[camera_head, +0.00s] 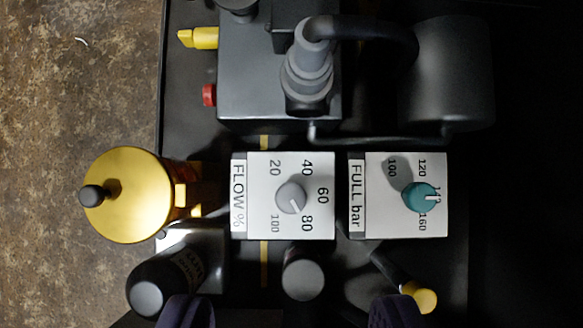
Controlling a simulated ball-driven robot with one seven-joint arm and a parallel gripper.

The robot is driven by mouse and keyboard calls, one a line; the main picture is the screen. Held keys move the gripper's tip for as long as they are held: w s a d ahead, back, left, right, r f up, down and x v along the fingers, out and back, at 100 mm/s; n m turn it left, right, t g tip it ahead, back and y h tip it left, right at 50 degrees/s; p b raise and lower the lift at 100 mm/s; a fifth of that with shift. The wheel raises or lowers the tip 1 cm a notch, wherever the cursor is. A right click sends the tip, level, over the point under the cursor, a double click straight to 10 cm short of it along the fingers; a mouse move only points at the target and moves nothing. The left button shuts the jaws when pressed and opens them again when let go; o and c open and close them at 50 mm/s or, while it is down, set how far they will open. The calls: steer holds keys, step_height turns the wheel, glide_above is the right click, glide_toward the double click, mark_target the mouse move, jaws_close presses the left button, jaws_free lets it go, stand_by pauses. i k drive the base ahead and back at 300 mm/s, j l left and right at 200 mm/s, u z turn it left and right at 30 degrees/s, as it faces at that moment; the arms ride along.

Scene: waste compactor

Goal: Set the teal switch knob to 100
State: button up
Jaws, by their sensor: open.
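The teal switch knob (418,198) sits on a white square dial plate (382,223) labelled "FULL bar", right of centre. Its white pointer mark faces right, at the partly covered 140 mark. The 100 mark (392,168) is at the plate's upper left, with 120 beside it and 160 at the lower right. A shadow falls on the plate up and left of the knob. My gripper (290,312) shows as two dark fingertips at the bottom edge, wide apart. It is open, below the knob in the picture and not touching it.
A grey knob (290,198) on a "FLOW %" plate stands just left, pointing near 80. A brass wheel with a black handle (128,195) is farther left. A yellow-tipped lever (420,297) lies below the teal knob. Grey pump housing (262,80) and pipes rise above.

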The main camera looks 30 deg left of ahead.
mark_target(420, 198)
steer(key=k, duration=1)
